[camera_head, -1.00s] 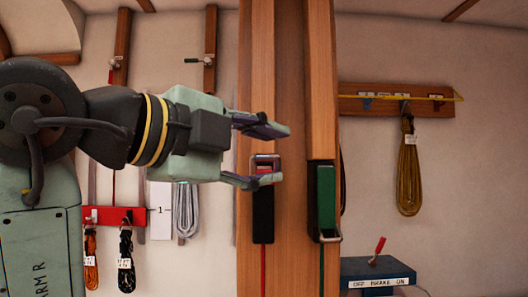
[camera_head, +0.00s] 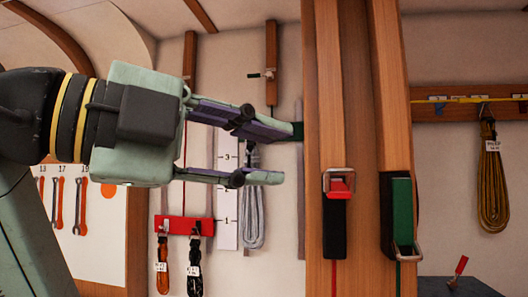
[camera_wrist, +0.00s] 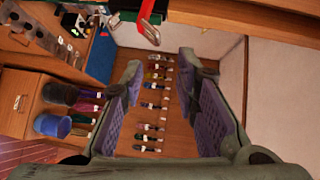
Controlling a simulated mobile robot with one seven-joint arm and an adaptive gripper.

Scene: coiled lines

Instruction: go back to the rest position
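My gripper (camera_head: 290,155) is open and empty in the head view, pointing right, in front of the wall and left of the wooden post. Its two fingers with purple pads are apart, and it also shows in the wrist view (camera_wrist: 168,75) with nothing between the pads. On the post (camera_head: 325,60) sits a black holder with a red part and a metal loop (camera_head: 339,184). To its right is a green and black holder (camera_head: 402,215) with a metal loop at its lower end.
A red rack (camera_head: 184,225) holds two coiled lines at the lower left. A grey coil (camera_head: 253,205) hangs behind my gripper. A yellow-brown coil (camera_head: 492,190) hangs at right. The wrist view shows a blue cup (camera_wrist: 52,125) at left.

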